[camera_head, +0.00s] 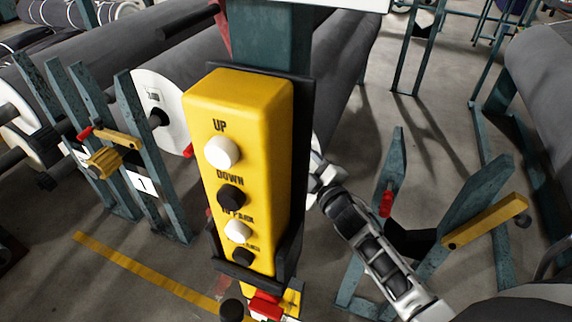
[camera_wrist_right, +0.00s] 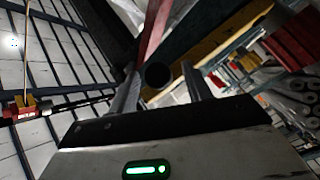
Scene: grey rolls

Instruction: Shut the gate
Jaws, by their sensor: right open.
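I cannot tell for sure which part is the gate. A yellow bar (camera_head: 485,222) sits on a teal upright at the right, slanting up to the right, with a red handle (camera_head: 386,203) on the post left of it. Another yellow bar (camera_head: 118,139) lies across teal posts at the left. My right gripper (camera_head: 320,172) is partly hidden behind the yellow control box. In the right wrist view its fingers (camera_wrist_right: 160,90) are apart, with a dark round tube end (camera_wrist_right: 157,75) showing between them; I cannot tell whether they touch it. My left gripper is out of view.
The yellow control box (camera_head: 235,160) with white and black buttons hangs on a teal column (camera_head: 272,45) close in front. Large grey rolls (camera_head: 120,50) lie behind; another (camera_head: 545,90) is at the right. Bare floor (camera_head: 430,130) shows between the stands.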

